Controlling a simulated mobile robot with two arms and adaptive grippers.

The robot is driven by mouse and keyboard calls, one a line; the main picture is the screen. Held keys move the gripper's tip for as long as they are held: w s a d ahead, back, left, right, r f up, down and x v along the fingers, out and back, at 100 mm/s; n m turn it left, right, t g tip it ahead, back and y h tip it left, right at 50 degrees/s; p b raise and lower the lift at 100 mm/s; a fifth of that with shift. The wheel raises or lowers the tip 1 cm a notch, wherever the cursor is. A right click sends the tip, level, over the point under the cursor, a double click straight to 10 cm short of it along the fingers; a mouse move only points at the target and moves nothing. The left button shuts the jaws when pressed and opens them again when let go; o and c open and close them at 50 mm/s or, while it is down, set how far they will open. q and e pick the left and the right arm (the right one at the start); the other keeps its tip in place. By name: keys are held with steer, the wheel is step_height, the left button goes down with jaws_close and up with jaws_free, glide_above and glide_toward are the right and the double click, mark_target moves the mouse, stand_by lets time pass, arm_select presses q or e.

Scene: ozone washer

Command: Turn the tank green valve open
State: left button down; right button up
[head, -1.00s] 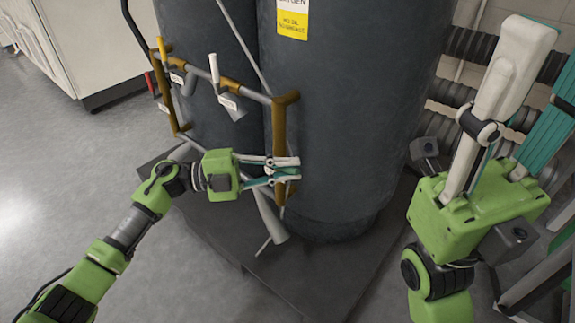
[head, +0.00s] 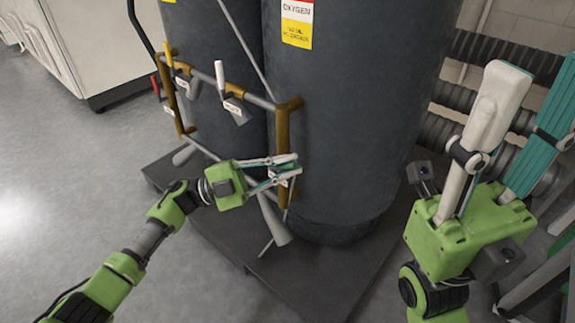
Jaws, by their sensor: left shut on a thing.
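The dark grey tank (head: 352,110), with an oxygen label, stands in the middle with a pipe frame (head: 282,128) in front of it. My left gripper (head: 288,167) is at the frame's lower right corner, against the brown upright pipe. Its fingers are shut on the green valve, whose handle they mostly hide, so its angle cannot be read. A grey flared outlet (head: 274,222) hangs just below the fingers. My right gripper (head: 538,80) is at the right, away from the tank, with its white and teal fingers apart and nothing between them.
Other handles on the frame are white (head: 220,78), yellow (head: 168,52) and red (head: 155,85). The tanks stand on a dark platform (head: 325,275). A white cabinet (head: 105,45) is at the back left. Ribbed dark pipes (head: 450,98) run behind the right gripper. Floor at left is clear.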

arm_select(q)
steer(key=c, duration=2)
jaws_free()
steer(key=shift+c, duration=0.2)
steer(key=v, duration=1.2)
steer(key=shift+f, duration=0.1)
